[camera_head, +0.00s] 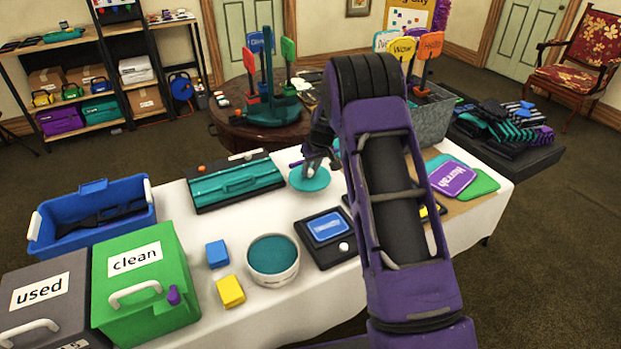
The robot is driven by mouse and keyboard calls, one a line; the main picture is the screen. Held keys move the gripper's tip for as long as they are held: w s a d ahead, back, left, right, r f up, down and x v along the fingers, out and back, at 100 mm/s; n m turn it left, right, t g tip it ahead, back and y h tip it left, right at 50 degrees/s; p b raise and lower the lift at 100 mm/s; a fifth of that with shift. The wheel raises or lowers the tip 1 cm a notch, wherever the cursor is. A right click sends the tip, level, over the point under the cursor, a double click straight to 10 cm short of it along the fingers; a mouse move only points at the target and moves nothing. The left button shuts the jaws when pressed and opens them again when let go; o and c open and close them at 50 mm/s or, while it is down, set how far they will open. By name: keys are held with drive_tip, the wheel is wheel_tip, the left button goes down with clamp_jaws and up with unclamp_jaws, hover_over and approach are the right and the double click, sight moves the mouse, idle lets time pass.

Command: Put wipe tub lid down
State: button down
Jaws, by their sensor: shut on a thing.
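The wipe tub lid, a teal disc (309,181), shows near the middle of the white-covered table, toward its far side. My gripper (313,168) is shut on the lid from above. Part of the grip is hidden by my purple arm, and I cannot tell whether the lid touches the cloth. A round white tub with a teal top surface (273,257), likely the wipe tub, stands nearer the front, below and left of the lid.
A teal case (236,184) lies left of the lid. A black tray with a blue pad (328,228) lies right of the tub. Blue (217,253) and yellow sponges (230,291) and the green "clean" bin (147,285) are left. Bare cloth (245,219) shows between case and tub.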

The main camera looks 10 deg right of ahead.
sight(311, 175)
drive_tip(key=shift+f, duration=1.6)
drive_tip(key=shift+f, duration=0.1)
drive_tip(key=shift+f+b, duration=0.15)
drive_tip(key=shift+b, duration=0.15)
drive_tip(key=c, duration=0.7)
unclamp_jaws()
drive_tip(key=shift+o, duration=0.2)
